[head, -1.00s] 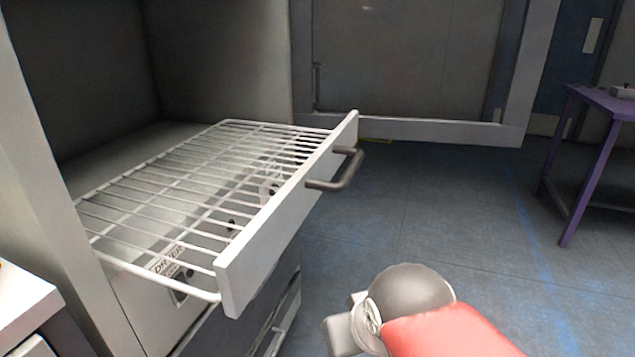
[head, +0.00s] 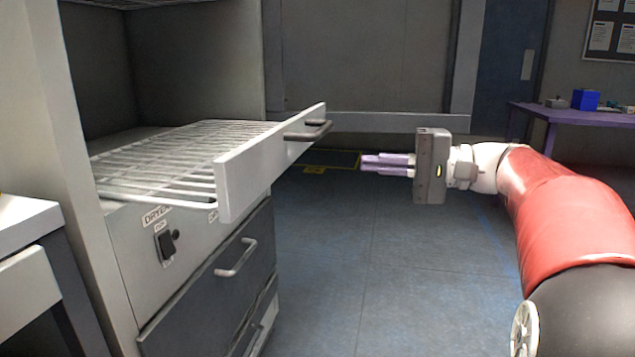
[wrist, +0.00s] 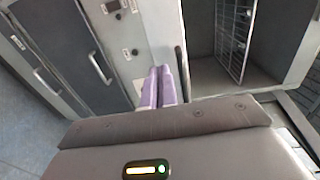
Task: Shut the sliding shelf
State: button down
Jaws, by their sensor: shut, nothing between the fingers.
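The sliding shelf (head: 265,165) is a white wire rack with a solid white front panel and a dark bar handle (head: 308,131). In the head view it sticks out of the cabinet to the right. My gripper (head: 364,164) is shut and empty, its lilac fingers pointing left toward the shelf front, to the right of the handle and a little lower, with a gap between. In the wrist view the fingers (wrist: 157,86) are together, and the wire rack (wrist: 233,38) shows at the upper right.
Below the shelf are a panel with a dark switch (head: 166,246) and dark drawers with a pale handle (head: 236,258). An open door (head: 365,70) stands behind. A purple table (head: 560,114) is at the far right. The floor between is clear.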

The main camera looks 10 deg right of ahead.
aim_at(168, 155)
jog(key=x, duration=0.9)
jog(key=r+x, duration=0.1)
jog(key=x, duration=0.3)
jog(key=shift+w+a, duration=0.15)
jog(key=shift+w, duration=0.1)
jog(key=shift+a, duration=0.1)
jog(key=shift+w+a, duration=0.1)
jog(key=shift+a, duration=0.15)
jog(key=x, duration=0.8)
jog(key=p+x, duration=0.1)
jog(key=x, duration=0.7)
jog(key=p+x, duration=0.1)
jog(key=x, duration=0.8)
jog(key=shift+r, duration=0.4)
jog(key=shift+w+a+r, duration=0.1)
jog(key=shift+a, duration=0.05)
